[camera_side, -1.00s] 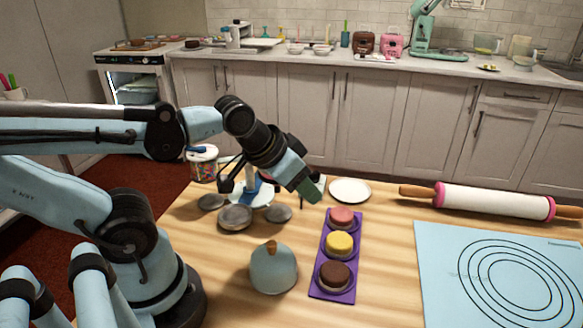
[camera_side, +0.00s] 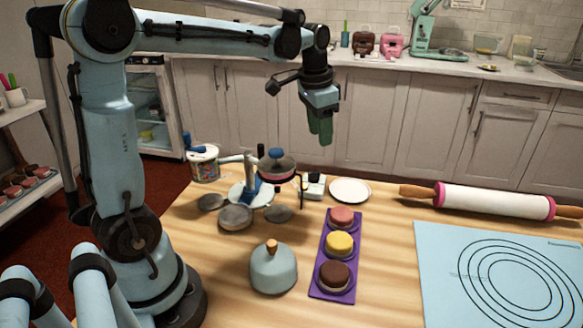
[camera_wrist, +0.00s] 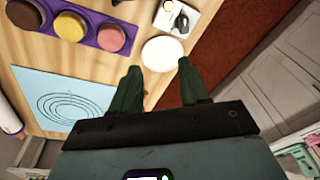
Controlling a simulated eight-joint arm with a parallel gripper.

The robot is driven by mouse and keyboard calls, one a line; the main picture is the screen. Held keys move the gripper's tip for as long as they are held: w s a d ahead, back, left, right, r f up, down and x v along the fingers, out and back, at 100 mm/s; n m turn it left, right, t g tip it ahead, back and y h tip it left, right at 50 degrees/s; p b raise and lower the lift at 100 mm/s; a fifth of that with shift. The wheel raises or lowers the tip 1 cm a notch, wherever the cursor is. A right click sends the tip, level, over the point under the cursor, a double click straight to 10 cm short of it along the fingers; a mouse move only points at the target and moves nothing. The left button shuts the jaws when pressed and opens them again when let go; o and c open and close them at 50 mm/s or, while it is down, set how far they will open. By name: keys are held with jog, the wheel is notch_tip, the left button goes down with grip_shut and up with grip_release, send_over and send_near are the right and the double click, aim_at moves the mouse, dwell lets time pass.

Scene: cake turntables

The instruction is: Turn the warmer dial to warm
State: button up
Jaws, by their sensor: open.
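A small white box with dark parts on top, likely the warmer (camera_side: 314,188), sits near the table's back edge, left of a white plate. It also shows at the top of the wrist view (camera_wrist: 170,20). I cannot make out its dial's setting. My gripper (camera_side: 320,138) has green fingers pointing down and hangs well above the table's back edge. In the wrist view the fingers (camera_wrist: 158,82) are apart with nothing between them; the warmer lies beyond the fingertips, apart from them.
The white plate (camera_side: 349,190) is beside the warmer. A tiered stand (camera_side: 251,192) with grey discs and a raised dark pan-like piece (camera_side: 277,166) is to its left. A purple tray (camera_side: 321,281) holds three small cakes. A blue dome (camera_side: 273,270) and rolling pin (camera_side: 494,203) are nearby.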

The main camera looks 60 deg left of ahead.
jog(key=g, duration=0.2)
send_over(314, 172)
notch_tip(314, 172, down, 2)
jog(key=shift+m+h, duration=0.3)
jog(key=shift+m, duration=0.1)
notch_tip(314, 172, down, 13)
jog(key=shift+r, duration=0.2)
grip_shut()
